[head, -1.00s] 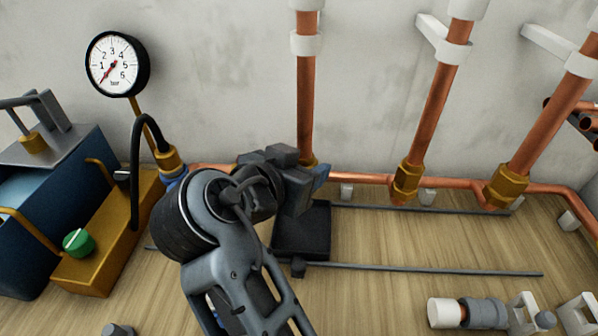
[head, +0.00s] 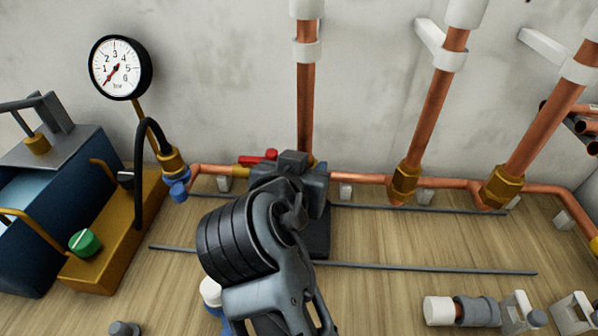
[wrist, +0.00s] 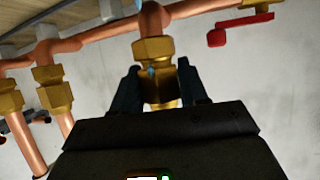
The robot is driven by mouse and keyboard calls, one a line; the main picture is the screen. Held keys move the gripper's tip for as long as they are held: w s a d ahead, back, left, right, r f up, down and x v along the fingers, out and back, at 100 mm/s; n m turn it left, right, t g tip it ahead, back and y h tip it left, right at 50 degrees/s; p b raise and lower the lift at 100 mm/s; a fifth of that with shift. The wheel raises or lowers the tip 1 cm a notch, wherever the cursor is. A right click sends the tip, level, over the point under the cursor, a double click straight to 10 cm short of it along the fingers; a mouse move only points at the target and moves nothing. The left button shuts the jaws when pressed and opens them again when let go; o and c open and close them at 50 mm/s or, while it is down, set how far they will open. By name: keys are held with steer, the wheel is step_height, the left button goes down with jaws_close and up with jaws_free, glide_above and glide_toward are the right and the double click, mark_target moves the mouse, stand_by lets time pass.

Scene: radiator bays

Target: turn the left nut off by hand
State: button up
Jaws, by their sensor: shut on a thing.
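The left nut (wrist: 160,88) is a brass fitting at the foot of the left copper pipe (head: 306,100). In the head view my gripper and wrist hide nearly all of the nut. In the wrist view my gripper (wrist: 161,80) has one dark finger on each side of the nut and is shut on it. Another brass hex part (wrist: 153,50) of the joint sits just beyond the fingers, against the copper run. A small blue mark shows on the brass.
A red lever handle (head: 258,158) sits just left of my gripper. Two more vertical pipes with brass nuts (head: 404,184) stand to the right. A pressure gauge (head: 120,67) and a blue pump tank (head: 50,215) are at left. Grey rods (head: 430,268) lie on the wooden floor.

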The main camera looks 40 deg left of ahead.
steer(key=shift+n+y+p, duration=0.45)
steer(key=shift+n+y, duration=0.05)
steer(key=shift+n+g+y+p, duration=0.6)
steer(key=shift+n+y, duration=0.1)
steer(key=shift+y, duration=0.1)
